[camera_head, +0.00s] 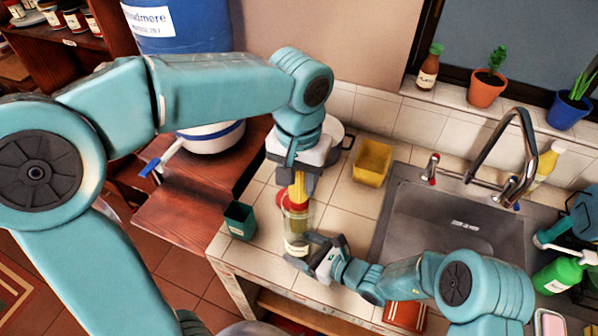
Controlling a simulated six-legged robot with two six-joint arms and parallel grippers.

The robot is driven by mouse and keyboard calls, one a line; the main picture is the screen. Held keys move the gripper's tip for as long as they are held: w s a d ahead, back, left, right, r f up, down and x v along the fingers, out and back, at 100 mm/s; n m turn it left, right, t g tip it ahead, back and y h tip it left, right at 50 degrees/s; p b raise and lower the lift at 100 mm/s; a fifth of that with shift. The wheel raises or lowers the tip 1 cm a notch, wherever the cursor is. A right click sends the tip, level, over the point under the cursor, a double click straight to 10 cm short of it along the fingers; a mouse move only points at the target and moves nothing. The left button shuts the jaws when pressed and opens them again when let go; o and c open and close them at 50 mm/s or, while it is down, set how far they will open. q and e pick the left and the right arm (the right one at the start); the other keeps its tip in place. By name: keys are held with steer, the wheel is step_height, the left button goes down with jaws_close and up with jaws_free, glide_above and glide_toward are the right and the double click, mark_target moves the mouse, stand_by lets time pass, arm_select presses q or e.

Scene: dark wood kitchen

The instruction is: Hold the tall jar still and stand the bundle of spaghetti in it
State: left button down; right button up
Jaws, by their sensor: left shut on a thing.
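The spaghetti bundle (297,190) is a yellow upright bunch. My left gripper (297,181) points down and is shut on its upper part. The tall jar (297,220) is clear glass and stands on the tiled counter near its front edge. The bundle is directly above or in the jar's mouth; I cannot tell how far its lower end reaches in. My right gripper (305,250) is at the jar's lower part, coming from the right, with its fingers by the glass. Whether they are closed on it is not clear.
A red round thing (283,200) shows beside the jar's top. A dark green cup (240,219) stands left of the jar. A yellow container (373,162) and a white pot (334,130) stand behind. The sink (450,215) lies right. The counter's front edge is close.

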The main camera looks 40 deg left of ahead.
arm_select(q)
steer(key=shift+f, duration=0.2)
steer(key=c, duration=0.6)
jaws_free()
steer(key=shift+o, duration=0.2)
step_height(320, 180, up, 12)
arm_select(e)
steer(key=o, duration=0.8)
steer(key=v, duration=1.2)
